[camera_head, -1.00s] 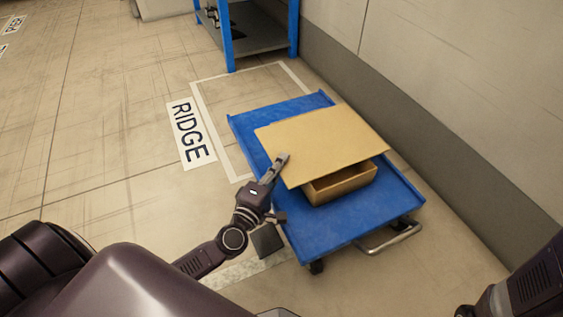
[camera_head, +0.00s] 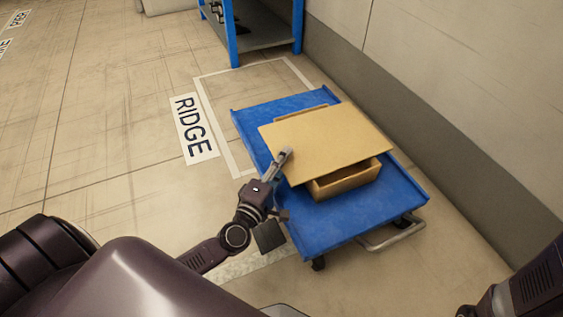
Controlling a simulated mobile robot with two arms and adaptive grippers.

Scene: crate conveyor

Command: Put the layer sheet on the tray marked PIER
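The layer sheet (camera_head: 325,140) is a flat tan board over the blue tray-like cart top (camera_head: 345,230). It lies over an open tan box (camera_head: 345,182), whose near side shows below the sheet. A tan rim (camera_head: 302,111) shows behind the sheet's far edge. My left gripper (camera_head: 285,155) is at the sheet's left edge, with a finger over its surface; whether it is closed on the sheet is unclear. My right arm (camera_head: 525,290) shows at the lower right, with its gripper out of view. No PIER mark is readable on the cart.
A floor label reading RIDGE (camera_head: 194,128) lies left of the cart, beside a white floor outline (camera_head: 218,120). A blue-framed rack (camera_head: 262,35) stands behind. A wall (camera_head: 470,90) runs along the right. Small floor labels (camera_head: 18,19) lie far left. The left floor is clear.

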